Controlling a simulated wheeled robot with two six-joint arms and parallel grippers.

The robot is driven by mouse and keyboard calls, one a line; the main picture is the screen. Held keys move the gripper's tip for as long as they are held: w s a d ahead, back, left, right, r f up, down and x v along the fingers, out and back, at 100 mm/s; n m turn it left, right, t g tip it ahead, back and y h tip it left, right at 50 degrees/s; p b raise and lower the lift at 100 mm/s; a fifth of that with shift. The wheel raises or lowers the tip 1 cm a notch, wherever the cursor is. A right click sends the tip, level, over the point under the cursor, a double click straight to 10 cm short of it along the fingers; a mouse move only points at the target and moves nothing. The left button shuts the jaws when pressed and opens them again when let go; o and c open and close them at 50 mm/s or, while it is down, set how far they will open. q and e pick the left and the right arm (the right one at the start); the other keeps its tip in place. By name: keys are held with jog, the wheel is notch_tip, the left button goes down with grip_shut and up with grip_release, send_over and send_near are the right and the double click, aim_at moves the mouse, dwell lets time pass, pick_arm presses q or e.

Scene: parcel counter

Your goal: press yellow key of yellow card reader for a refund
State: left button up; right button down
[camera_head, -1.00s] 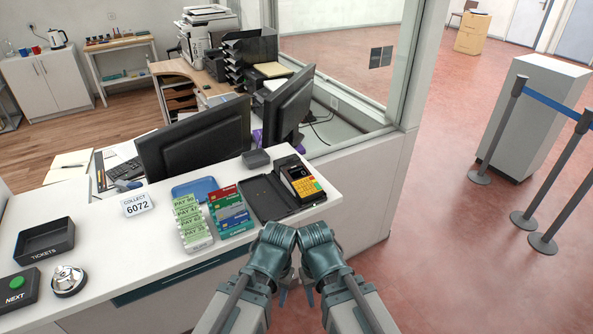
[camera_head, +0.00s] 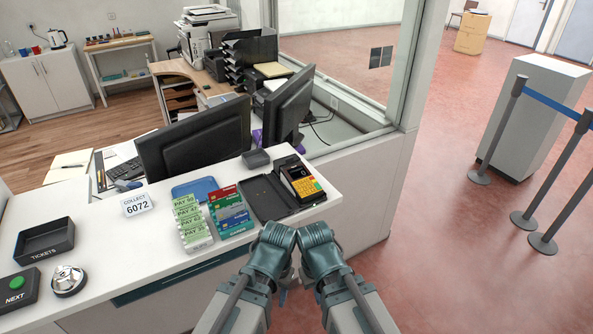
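A yellow card reader (camera_head: 301,183) with a dark screen and a keypad stands at the right end of the white counter. It sits at the right side of an open black case or tray (camera_head: 264,200). Its single keys are too small to tell apart well; small coloured keys show near its lower edge. My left gripper (camera_head: 282,292) and my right gripper (camera_head: 306,282) hang side by side in front of the counter edge, below the reader in the picture. My wrists hide most of both grippers, so their fingers' opening is unclear. Neither touches the reader.
Left of the case are coloured cards (camera_head: 230,212), green PAY slips (camera_head: 192,222), a blue tray (camera_head: 195,189) and a COLLECT 6072 sign (camera_head: 136,205). A small dark box (camera_head: 256,159) stands behind. A bell (camera_head: 68,280) and a tickets tray (camera_head: 45,241) are far left. Monitors stand behind the counter.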

dwell(0.9)
jog(key=w+d+r+m+t+y+p, duration=0.1)
jog(key=w+r+t+y+p, duration=0.3)
jog(key=w+r, duration=0.7)
jog(key=w+d+r+m+t+y+p, duration=0.1)
jog(key=w+r+m+t+y+p, duration=0.2)
jog(key=w+r+p, duration=0.5)
jog(key=w+r+m+t, duration=0.1)
jog(key=w+r+t, duration=0.1)
jog(key=w, duration=0.6)
jog(key=shift+w+d+r+m+t+y, duration=0.3)
jog(key=shift+w+r+t+y, duration=0.1)
jog(key=shift+r, duration=0.3)
jog(key=shift+f, duration=0.1)
jog(key=b, duration=0.9)
send_near(313, 181)
jog(key=x, duration=0.4)
jog(key=shift+w+a, duration=0.25)
jog(key=shift+w, duration=0.05)
jog(key=shift+w+f, duration=0.1)
jog(key=shift+f, duration=0.25)
